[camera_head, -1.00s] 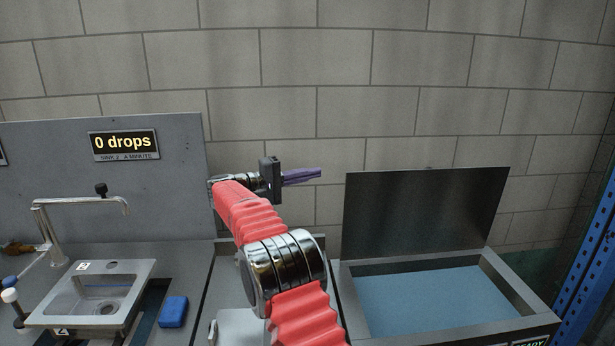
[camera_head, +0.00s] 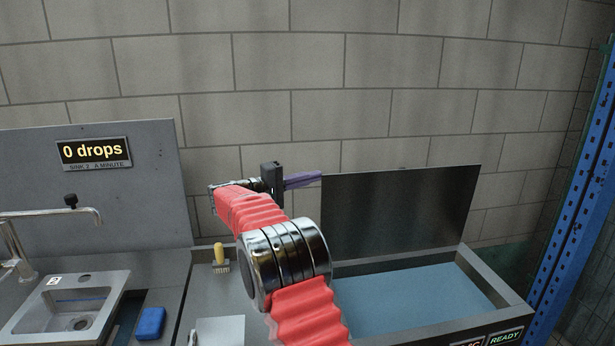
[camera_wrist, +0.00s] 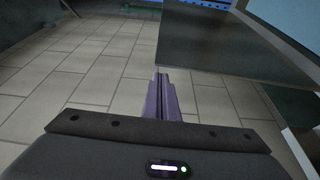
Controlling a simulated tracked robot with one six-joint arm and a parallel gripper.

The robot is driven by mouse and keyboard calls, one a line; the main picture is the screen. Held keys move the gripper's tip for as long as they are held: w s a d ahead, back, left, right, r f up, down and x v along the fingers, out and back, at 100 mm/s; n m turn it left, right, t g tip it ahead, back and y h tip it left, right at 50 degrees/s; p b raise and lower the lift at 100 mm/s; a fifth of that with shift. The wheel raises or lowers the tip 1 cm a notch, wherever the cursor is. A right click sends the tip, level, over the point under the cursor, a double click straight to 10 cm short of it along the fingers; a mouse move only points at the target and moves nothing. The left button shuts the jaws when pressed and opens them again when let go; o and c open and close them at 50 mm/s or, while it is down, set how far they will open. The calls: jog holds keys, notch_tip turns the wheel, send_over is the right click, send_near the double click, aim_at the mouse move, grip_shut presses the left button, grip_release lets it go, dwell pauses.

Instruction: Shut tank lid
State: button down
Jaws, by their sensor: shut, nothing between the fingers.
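The tank lid (camera_head: 400,212) is a dark flat panel standing open, upright along the back edge of the tank (camera_head: 497,287). The tank is a grey-rimmed basin with blue inside. My gripper (camera_head: 318,176) has purple fingers, shut with nothing between them. In the head view its tips are at the lid's upper left corner; I cannot tell whether they touch it. In the wrist view the shut fingers (camera_wrist: 160,80) point ahead over the tiled floor, and a dark panel, likely the lid (camera_wrist: 215,45), lies just to their right.
A sink (camera_head: 75,308) with a tap (camera_head: 50,212) and a blue sponge-like block (camera_head: 150,323) are at the left. A yellow-handled brush (camera_head: 220,257) stands beside my arm. A blue perforated post (camera_head: 575,195) rises right of the tank. A block wall is behind.

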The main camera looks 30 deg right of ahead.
jog(key=shift+s+a, duration=0.1)
jog(key=shift+s, duration=0.2)
dwell(0.4)
